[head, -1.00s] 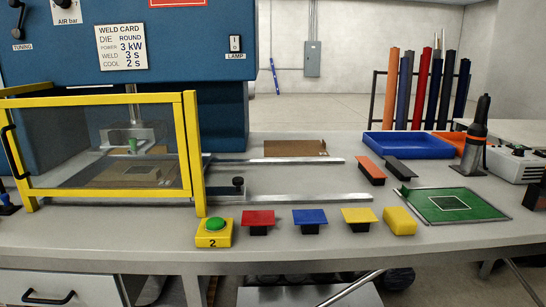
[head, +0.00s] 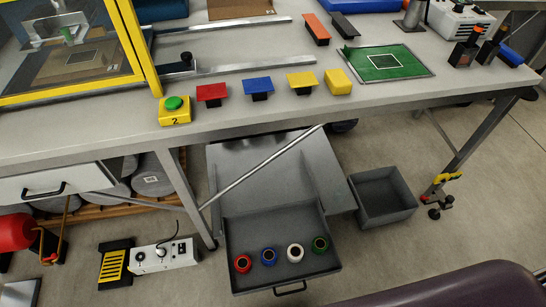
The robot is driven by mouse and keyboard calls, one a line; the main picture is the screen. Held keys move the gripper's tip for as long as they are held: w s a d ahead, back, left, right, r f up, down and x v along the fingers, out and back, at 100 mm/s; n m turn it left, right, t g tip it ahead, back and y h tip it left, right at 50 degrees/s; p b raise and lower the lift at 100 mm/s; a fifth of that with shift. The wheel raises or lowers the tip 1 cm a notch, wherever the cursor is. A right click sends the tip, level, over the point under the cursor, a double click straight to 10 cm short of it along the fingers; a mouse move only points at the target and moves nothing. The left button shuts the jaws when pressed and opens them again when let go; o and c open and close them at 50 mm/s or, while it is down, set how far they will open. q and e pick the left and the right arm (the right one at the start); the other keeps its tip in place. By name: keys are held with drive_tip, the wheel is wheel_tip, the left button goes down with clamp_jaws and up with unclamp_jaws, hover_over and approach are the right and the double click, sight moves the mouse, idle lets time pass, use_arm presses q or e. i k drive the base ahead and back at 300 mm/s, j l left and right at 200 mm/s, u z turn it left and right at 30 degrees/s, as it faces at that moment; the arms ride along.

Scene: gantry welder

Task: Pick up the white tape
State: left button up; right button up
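The white tape (head: 295,252) is a small roll in an open grey metal drawer (head: 285,222) below the workbench, in the lower middle of the head view. It stands in a row with a red roll (head: 243,263), a blue roll (head: 268,256) and a green roll (head: 320,243). The white roll is between the blue and green ones and is fully visible. Neither of my grippers is in view.
The workbench (head: 220,122) edge runs above the drawer. A diagonal metal brace (head: 262,165) crosses above and behind the drawer. An empty grey bin (head: 383,196) stands to its right. A control box (head: 163,257) and yellow-slotted pedal (head: 115,264) are on the floor at left.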

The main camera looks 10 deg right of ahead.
sight(295, 254)
drive_tip(key=k+l, duration=0.25)
drive_tip(key=k, duration=0.2)
drive_tip(key=k+l, duration=0.25)
drive_tip(key=k, duration=0.15)
drive_tip(key=u, duration=0.05)
